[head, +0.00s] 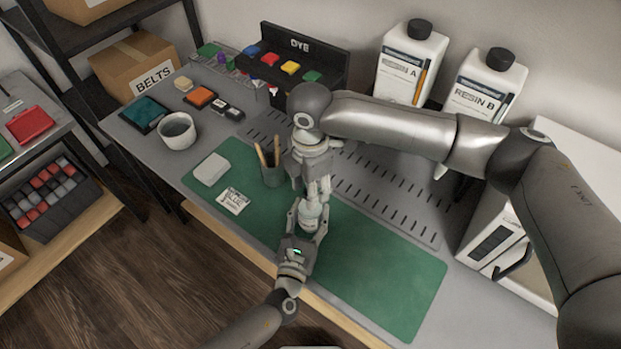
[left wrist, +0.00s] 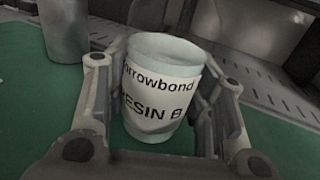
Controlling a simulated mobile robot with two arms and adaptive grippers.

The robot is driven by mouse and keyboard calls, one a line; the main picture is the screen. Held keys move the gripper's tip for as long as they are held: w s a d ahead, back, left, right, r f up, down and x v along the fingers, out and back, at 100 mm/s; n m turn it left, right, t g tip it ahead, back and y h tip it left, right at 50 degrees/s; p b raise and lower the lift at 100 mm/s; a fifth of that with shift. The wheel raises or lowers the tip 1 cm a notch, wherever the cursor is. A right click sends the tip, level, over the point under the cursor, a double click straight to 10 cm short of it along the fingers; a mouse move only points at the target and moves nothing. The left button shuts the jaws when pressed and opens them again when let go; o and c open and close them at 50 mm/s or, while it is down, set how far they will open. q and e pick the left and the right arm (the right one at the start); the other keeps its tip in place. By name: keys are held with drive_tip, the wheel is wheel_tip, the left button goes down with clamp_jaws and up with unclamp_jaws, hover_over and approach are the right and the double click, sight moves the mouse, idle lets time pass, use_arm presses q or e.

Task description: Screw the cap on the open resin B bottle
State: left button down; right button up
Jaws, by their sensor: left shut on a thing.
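The small white resin B bottle (left wrist: 160,95) shows in the left wrist view with its black lettering facing me and no cap on its pale top. My left gripper (head: 311,217) is shut on it, one finger on each side. In the head view the bottle (head: 310,211) is upright above the green mat. My right gripper (head: 318,188) points down from above, close over the bottle's top. Whether its fingers hold anything is too small to tell. I cannot make out the cap.
The green mat (head: 395,285) is clear to the right. A cup with sticks (head: 272,175) stands close left of the grippers. A white block (head: 211,169) and a paper packet (head: 233,201) lie further left. Large resin A (head: 408,65) and resin B (head: 484,88) jugs stand behind.

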drive_tip(key=shift+c, duration=0.4)
clamp_jaws()
drive_tip(key=m, duration=1.1)
drive_tip(key=shift+m, duration=0.4)
drive_tip(key=shift+o, duration=1)
unclamp_jaws()
wheel_tip(320, 180, up, 12)
